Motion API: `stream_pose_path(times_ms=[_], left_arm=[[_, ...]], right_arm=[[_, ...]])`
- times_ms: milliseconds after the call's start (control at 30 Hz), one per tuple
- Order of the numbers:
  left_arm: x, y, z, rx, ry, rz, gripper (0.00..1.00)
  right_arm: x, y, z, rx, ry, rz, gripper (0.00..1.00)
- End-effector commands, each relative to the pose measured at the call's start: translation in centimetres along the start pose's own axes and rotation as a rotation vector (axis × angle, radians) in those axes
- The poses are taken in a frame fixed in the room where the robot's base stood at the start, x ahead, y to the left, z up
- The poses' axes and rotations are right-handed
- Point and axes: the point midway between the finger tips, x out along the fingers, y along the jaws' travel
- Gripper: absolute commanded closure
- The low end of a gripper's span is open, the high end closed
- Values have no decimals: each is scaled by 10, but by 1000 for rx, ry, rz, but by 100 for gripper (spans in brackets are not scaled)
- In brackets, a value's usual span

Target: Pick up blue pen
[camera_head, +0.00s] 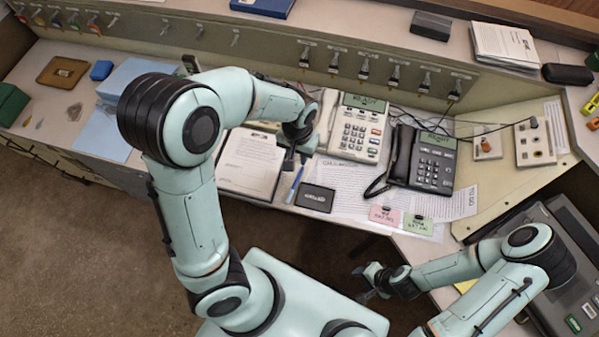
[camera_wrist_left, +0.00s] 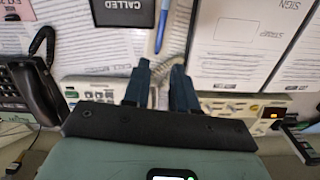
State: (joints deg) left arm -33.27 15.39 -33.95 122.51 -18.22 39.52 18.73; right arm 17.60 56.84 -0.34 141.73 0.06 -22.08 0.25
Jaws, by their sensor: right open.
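In the left wrist view the pen (camera_wrist_left: 161,26) shows at the top, ahead of the gap between my fingers. My left gripper (camera_head: 295,161) is above the desk, close to the pen's far end. In the left wrist view its two dark fingers (camera_wrist_left: 160,80) are apart with nothing held between them. My right gripper (camera_head: 364,283) is open and empty, away from the pen, near the desk's front edge at lower right.
A white phone (camera_head: 355,130) and a black phone (camera_head: 430,160) stand behind and to the right. Pink (camera_head: 384,216) and green (camera_head: 418,224) tags lie near the front edge.

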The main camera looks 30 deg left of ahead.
Motion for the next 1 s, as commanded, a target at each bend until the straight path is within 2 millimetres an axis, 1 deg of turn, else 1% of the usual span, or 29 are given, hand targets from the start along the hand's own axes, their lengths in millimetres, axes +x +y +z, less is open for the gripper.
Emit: stream_pose_path(times_ms=[33,100,200,300,400,567,733,833,900,1000], left_arm=[[12,-1,2,0,-8,-4,73],[27,-1,3,-1,-9,-4,73],[47,-1,2,-1,-8,-4,73],[62,-1,1,-1,-6,-3,73],[71,-1,1,-1,-4,-2,73],[80,0,-2,0,-4,-2,73],[105,0,-10,-1,-5,-2,73],[118,0,-9,-1,-4,-1,73],[124,0,-9,0,-3,-1,73],[126,1,-10,0,0,1,73]], right_arm=[[4,2,3,2,-4,1,57],[7,4,4,2,-6,2,57],[11,6,7,4,-9,3,57],[14,8,8,4,-11,4,57],[15,8,9,5,-12,4,57],[15,8,9,4,-12,4,57],[15,9,9,5,-12,4,57],[17,10,10,5,-13,5,57],[18,10,10,5,-13,5,57],[18,10,10,5,-13,5,57]])
